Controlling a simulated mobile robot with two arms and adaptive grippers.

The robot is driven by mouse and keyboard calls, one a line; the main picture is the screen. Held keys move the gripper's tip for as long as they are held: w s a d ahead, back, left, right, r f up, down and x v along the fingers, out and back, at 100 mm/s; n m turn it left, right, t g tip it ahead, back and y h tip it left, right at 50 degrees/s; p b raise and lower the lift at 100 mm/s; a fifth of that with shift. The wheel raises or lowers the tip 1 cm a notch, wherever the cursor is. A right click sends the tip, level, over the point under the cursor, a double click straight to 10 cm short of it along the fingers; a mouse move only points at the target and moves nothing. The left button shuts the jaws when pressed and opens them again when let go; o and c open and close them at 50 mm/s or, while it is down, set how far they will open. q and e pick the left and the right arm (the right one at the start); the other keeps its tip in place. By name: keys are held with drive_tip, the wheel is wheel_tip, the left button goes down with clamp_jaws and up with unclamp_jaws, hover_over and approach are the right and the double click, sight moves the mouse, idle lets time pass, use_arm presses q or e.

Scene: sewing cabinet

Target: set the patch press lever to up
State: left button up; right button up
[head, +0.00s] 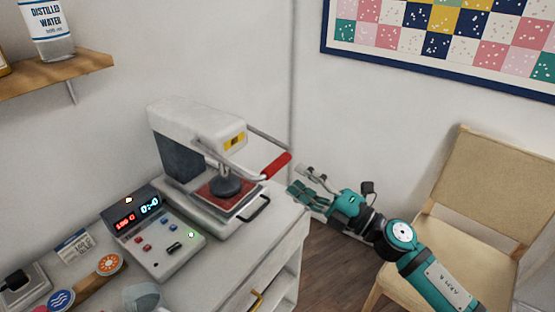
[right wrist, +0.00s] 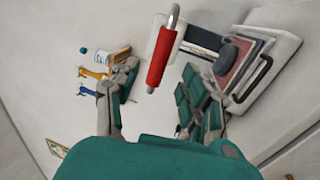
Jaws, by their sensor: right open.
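The patch press (head: 170,120) is a white machine on the cabinet top, with a dark round pressing pad (head: 228,184) over a red plate. Its lever is a metal bar with a red handle (head: 277,165), reaching forward, low over the front right of the press. I cannot tell whether the pad touches the plate. My right gripper (head: 303,184) is open and empty, just right of the red handle and apart from it. In the right wrist view, the red handle (right wrist: 158,58) shows ahead, between and beyond the open fingers (right wrist: 155,103). My left gripper is out of view.
A control box (head: 165,240) with lit displays sits in front of the press. Round patches (head: 109,264) lie to the left. A shelf (head: 60,74) with a water bottle (head: 47,30) hangs at upper left. A wooden chair (head: 490,190) stands at right.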

sight(277, 163)
drive_tip(key=p+x, duration=0.1)
drive_tip(key=x, duration=0.6)
clamp_jaws()
drive_tip(key=shift+f, duration=0.1)
